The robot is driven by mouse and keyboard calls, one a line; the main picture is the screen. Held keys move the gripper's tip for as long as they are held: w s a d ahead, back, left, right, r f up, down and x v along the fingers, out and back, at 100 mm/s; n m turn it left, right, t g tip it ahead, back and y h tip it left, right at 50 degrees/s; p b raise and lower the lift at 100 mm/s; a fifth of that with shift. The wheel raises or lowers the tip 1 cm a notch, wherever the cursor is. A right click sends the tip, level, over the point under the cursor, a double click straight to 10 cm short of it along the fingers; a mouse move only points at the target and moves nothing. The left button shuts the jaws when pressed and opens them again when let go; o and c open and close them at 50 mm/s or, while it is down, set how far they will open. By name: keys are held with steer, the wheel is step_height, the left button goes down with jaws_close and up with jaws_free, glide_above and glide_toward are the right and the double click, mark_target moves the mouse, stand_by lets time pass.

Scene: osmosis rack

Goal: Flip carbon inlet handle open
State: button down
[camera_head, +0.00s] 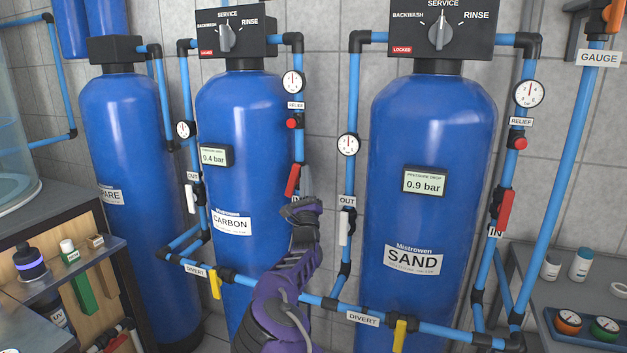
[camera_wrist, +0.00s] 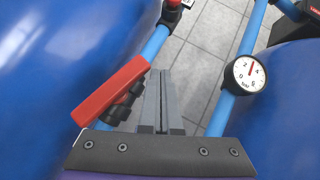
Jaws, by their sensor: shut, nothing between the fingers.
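The carbon inlet handle (camera_head: 292,181) is a red lever on the blue pipe at the right side of the CARBON tank (camera_head: 238,130). It runs close to the pipe line, its lower end angled a little to the left. In the wrist view the red handle (camera_wrist: 110,92) lies left of my fingers, over a black valve body (camera_wrist: 122,103). My gripper (camera_head: 299,207) is just below and right of the handle in the head view, partly covering the IN label. Its grey fingers (camera_wrist: 157,88) are together and empty, beside the handle; I cannot tell whether they touch it.
A red relief knob (camera_head: 291,123) and a gauge (camera_head: 293,82) sit above the handle. The SAND tank (camera_head: 430,140), its outlet pipe and gauge (camera_wrist: 246,74) stand to the right. A yellow divert handle (camera_head: 214,283) is below left. Tiled wall shows between the tanks.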

steer(key=shift+a+r, duration=0.1)
steer(key=shift+r, duration=0.05)
steer(key=shift+w+a+r, duration=0.1)
steer(key=shift+a+r, duration=0.15)
steer(key=shift+r, duration=0.05)
stand_by(0.5)
stand_by(1.4)
